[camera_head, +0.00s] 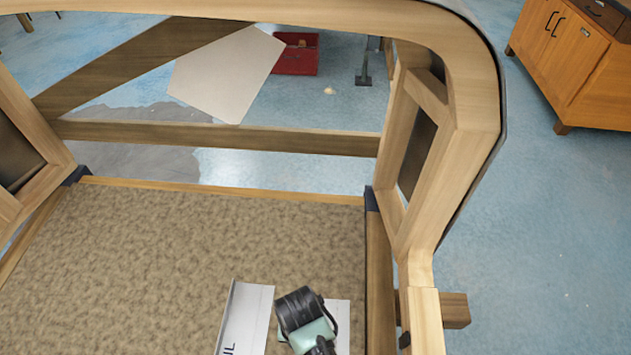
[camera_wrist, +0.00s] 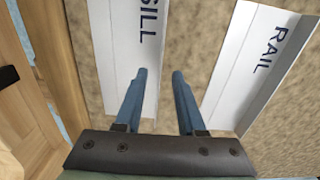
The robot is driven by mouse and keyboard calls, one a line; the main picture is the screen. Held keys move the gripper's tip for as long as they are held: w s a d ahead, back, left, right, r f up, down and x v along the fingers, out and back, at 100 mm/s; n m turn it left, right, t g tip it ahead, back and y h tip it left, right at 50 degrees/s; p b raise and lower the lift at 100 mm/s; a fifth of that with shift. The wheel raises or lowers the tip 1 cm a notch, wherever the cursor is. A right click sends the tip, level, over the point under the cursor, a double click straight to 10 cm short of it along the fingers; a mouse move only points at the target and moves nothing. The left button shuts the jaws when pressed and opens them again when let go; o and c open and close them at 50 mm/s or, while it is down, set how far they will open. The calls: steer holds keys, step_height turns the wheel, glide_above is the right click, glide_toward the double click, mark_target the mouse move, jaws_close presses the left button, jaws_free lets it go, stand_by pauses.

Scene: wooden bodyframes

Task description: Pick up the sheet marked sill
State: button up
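The sheet marked SILL (camera_wrist: 125,45) is white with a raised or bent long edge and dark blue lettering. It lies on the speckled brown surface in the left half of the wrist view. In the head view the sheet (camera_head: 343,318) shows only in part at the right of my gripper, which hides the rest. My gripper (camera_wrist: 159,74) is open, with two blue fingers apart and nothing between them. Its left finger overlaps the SILL sheet in the picture; its right finger points at the strip between the sheets. I cannot tell whether they touch.
A similar white sheet marked RAIL (camera_wrist: 255,65) lies at the right in the wrist view, and at the left of my gripper (camera_head: 245,318) in the head view. A wooden frame (camera_head: 378,270) borders the speckled panel (camera_head: 170,260). The panel's left side is clear.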

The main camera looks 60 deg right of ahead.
step_height(320, 180, down, 2)
steer(key=shift+f, duration=0.2)
jaws_close()
stand_by(1.4)
